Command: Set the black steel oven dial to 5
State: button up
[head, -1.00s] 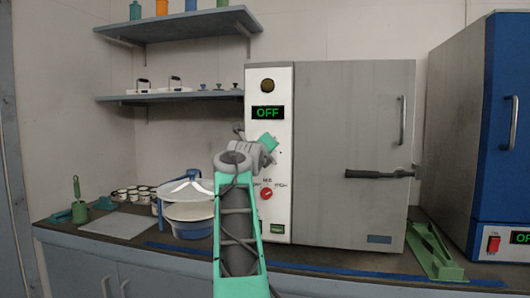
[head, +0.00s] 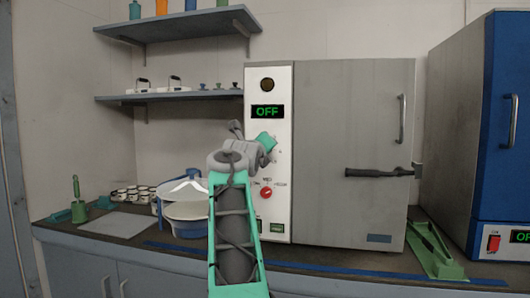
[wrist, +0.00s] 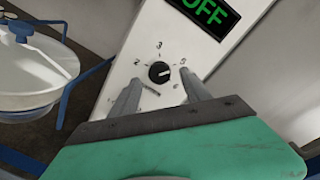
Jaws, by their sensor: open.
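In the head view my gripper (head: 265,140) is in front of the panel and hides the dial. The steel oven (head: 350,150) has its door shut, and its display (head: 267,112) reads OFF.
A red knob (head: 266,193) sits lower on the same panel. The door's dark latch handle (head: 375,173) is at right. A white-lidded blue pot (head: 190,210) stands left of the oven. A blue oven (head: 500,140) and green stand (head: 435,250) are further right.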

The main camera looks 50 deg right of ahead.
jog(key=v, duration=0.5)
jog(key=shift+s, duration=0.1)
